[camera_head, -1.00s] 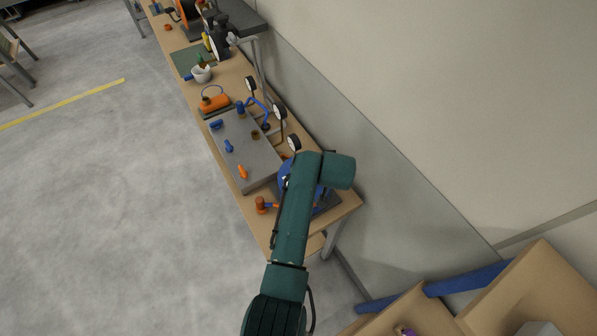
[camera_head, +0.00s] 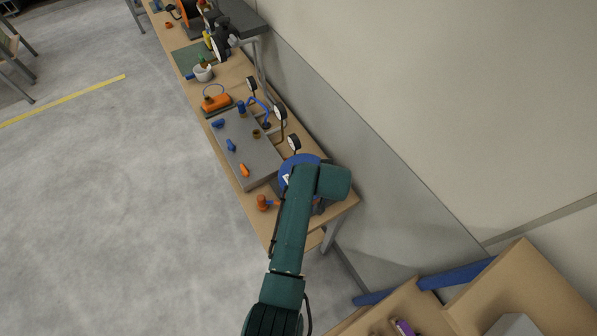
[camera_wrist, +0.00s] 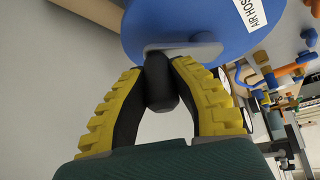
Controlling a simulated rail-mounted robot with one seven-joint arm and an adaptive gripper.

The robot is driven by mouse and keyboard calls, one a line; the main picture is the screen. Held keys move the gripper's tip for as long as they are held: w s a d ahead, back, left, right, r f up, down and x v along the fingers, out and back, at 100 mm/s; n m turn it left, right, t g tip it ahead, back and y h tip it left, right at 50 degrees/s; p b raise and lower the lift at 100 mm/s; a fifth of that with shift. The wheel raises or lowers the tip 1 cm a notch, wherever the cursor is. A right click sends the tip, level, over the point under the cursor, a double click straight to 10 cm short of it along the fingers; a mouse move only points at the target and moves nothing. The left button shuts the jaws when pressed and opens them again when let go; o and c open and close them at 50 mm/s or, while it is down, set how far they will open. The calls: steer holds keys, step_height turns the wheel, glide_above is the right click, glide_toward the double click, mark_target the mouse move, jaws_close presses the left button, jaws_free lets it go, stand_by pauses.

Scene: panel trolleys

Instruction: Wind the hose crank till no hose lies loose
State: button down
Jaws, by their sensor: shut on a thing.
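The hose reel is a blue disc (camera_wrist: 240,30) with a white label whose visible part reads "AIR HOS". In the head view the blue reel (camera_head: 296,165) stands at the near end of the bench, partly hidden behind my arm. The black crank knob (camera_wrist: 160,85) sits on a grey crank arm (camera_wrist: 190,50) in front of the disc. My gripper (camera_wrist: 160,95) is shut on the knob, with one yellow-backed finger on each side. The head view hides the gripper behind my green arm. I cannot make out any loose hose.
A grey panel (camera_head: 243,150) with blue and orange valve handles lies on the wooden bench (camera_head: 262,225) beside the reel. Several round gauges (camera_head: 294,142) stand along its wall side. An orange fitting (camera_head: 263,203) sits at the bench edge.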

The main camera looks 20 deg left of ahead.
steer(key=shift+s+a+r+p, duration=0.1)
steer(key=shift+s+a+p, duration=0.2)
steer(key=shift+s+p, duration=0.2)
steer(key=shift+s+f, duration=0.2)
steer(key=shift+f, duration=0.05)
